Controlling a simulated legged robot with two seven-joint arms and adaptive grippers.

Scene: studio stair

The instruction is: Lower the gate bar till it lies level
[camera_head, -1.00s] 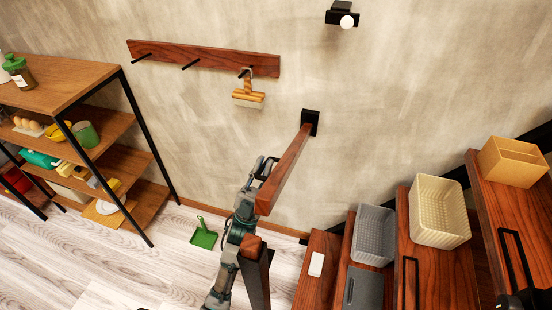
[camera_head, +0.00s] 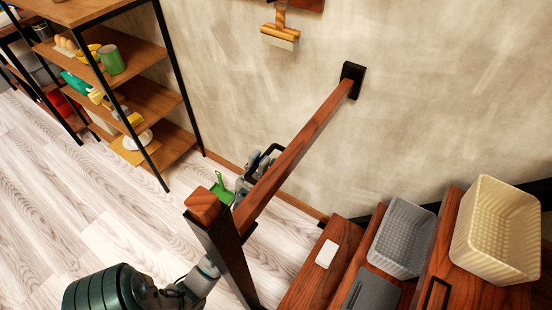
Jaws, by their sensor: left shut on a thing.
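The gate bar (camera_head: 300,145) is a reddish-brown wooden beam. It runs from a black bracket (camera_head: 352,78) on the wall toward the wooden post (camera_head: 222,250) in the foreground. Its near end is at about the height of the post's top in the picture, beside a small dark catch (camera_head: 248,232); whether it touches the catch or lies exactly level, I cannot tell. My left gripper (camera_head: 262,160) is shut on the bar from its left side, at the nearer half. The bar and post partly hide the gripper and arm. My right gripper is out of view.
Wooden stairs at the right carry a white block (camera_head: 326,254), a grey basket (camera_head: 401,238) and a cream basket (camera_head: 497,230). A shelf (camera_head: 130,90) stands at the left. A green dustpan (camera_head: 222,190) is on the floor behind the bar. The left floor is clear.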

